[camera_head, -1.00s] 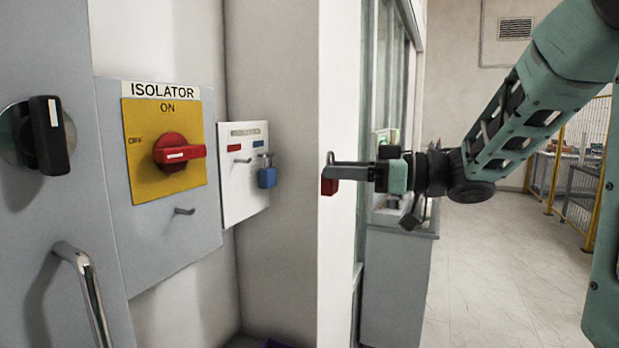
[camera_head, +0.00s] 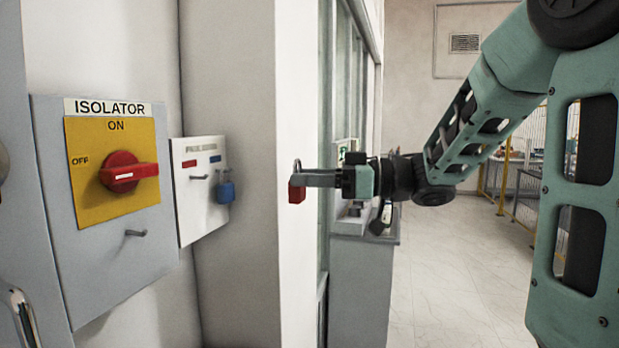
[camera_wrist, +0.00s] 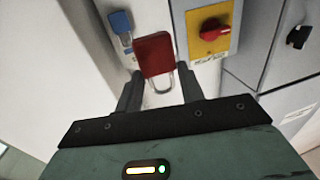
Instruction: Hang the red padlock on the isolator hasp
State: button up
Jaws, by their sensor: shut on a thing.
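The red padlock (camera_head: 297,193) is held at the tips of my gripper (camera_head: 312,180), its shackle upward, in front of the white wall edge. In the wrist view the red padlock (camera_wrist: 153,55) sits between the fingers of my gripper (camera_wrist: 146,84), which are shut on it. The isolator (camera_head: 110,150) is a grey box at the left, with a yellow plate and a red rotary handle (camera_head: 125,172) pointing right. Its hasp (camera_head: 136,233) is a small grey peg below the yellow plate, and it is empty. My gripper is well to the right of the hasp, apart from it.
A white padlock board (camera_head: 200,190) with an empty peg (camera_head: 199,177) and a blue padlock (camera_head: 225,191) hangs beyond the isolator. The floor (camera_head: 400,290) at the right is clear.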

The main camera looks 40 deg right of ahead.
jog(key=s+a+v, duration=0.1)
jog(key=v, duration=0.5)
jog(key=shift+s+d, duration=0.25)
jog(key=shift+d, duration=0.1)
dwell(0.6)
jog(key=shift+w, duration=0.1)
dwell(1.3)
